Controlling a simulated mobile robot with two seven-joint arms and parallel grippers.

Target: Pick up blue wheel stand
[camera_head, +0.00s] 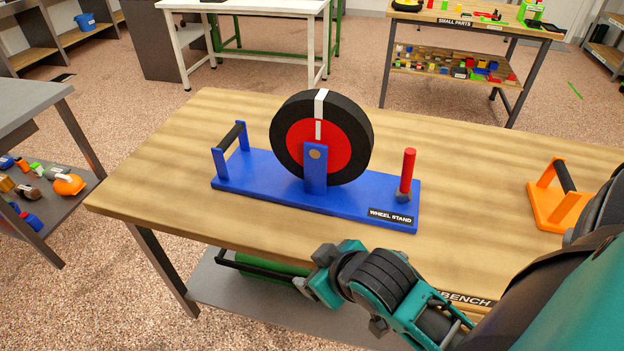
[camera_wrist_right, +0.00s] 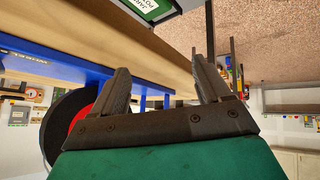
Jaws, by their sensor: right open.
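The blue wheel stand (camera_head: 262,185) rests upright on the wooden workbench (camera_head: 150,165). It carries a black wheel (camera_head: 357,125) with a red centre and white stripe, a red upright grip (camera_head: 408,168) at its right end and a dark handle bar (camera_head: 232,136) at its left end. My right gripper (camera_head: 312,278) is in front of the bench's near edge, apart from the stand. In the right wrist view the gripper (camera_wrist_right: 160,68) is open and empty, with the blue base (camera_wrist_right: 65,65) and wheel (camera_wrist_right: 62,122) to the left. My left gripper is out of view.
An orange stand (camera_head: 550,208) with a dark handle sits at the bench's right. The bench top left of the wheel stand is clear. A lower shelf (camera_head: 215,285) holds a green item (camera_head: 270,266). A grey table (camera_head: 30,105) stands at the left.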

